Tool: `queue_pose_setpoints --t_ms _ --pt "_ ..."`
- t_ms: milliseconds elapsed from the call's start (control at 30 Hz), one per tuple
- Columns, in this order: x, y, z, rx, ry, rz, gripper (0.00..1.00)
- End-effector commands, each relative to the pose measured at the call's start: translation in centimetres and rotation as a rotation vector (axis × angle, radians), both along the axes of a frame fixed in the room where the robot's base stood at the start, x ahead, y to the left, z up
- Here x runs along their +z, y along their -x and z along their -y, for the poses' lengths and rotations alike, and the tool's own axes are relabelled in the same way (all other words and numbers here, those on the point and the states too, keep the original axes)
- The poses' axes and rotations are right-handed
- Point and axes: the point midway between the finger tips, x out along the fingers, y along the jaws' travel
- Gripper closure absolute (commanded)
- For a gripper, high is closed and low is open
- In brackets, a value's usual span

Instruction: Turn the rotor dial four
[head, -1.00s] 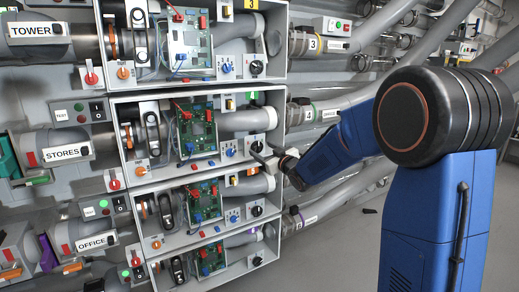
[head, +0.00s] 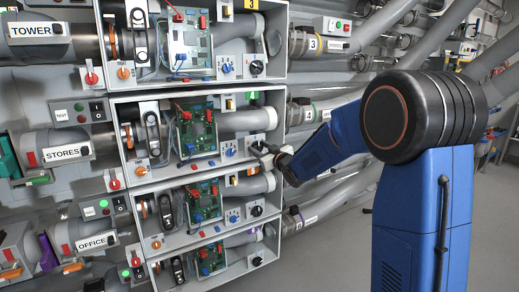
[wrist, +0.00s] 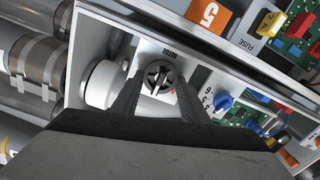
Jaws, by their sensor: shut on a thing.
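The rotor dial (wrist: 158,70) is a dark round knob with a light bar across it, on the light panel under an upside-down label in the wrist view. My gripper (wrist: 158,82) is shut on it, one finger on each side. In the head view my gripper (head: 265,151) reaches from the right to the lower right corner of the second box, which bears a green tag (head: 252,97). There the fingers partly hide the dial. A blue knob (head: 230,152) sits left of it, also visible in the wrist view (wrist: 222,102).
An orange 5 label (wrist: 208,14) marks the neighbouring box, with another black dial (head: 256,211) below. A white tube (wrist: 102,83) lies beside my left finger. Open floor (head: 330,255) is at lower right.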

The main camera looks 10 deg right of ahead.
Motion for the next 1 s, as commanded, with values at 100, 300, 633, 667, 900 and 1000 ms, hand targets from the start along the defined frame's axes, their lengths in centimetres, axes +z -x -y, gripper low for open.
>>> queue_pose_setpoints --t_ms 100,300,633,667,900,1000 --pt "0.00 0.02 0.01 0.000 -0.017 -0.006 0.82" --pt "0.00 0.00 0.07 0.000 -0.097 -0.031 0.82" --pt "-0.02 -0.05 0.23 0.000 -0.361 -0.117 0.82" --pt "-0.02 -0.06 0.25 0.000 -0.389 -0.126 0.82" --pt "-0.07 -0.10 0.38 0.000 -0.604 -0.197 0.82" --pt "-0.10 -0.12 0.43 0.000 -0.687 -0.224 0.82"
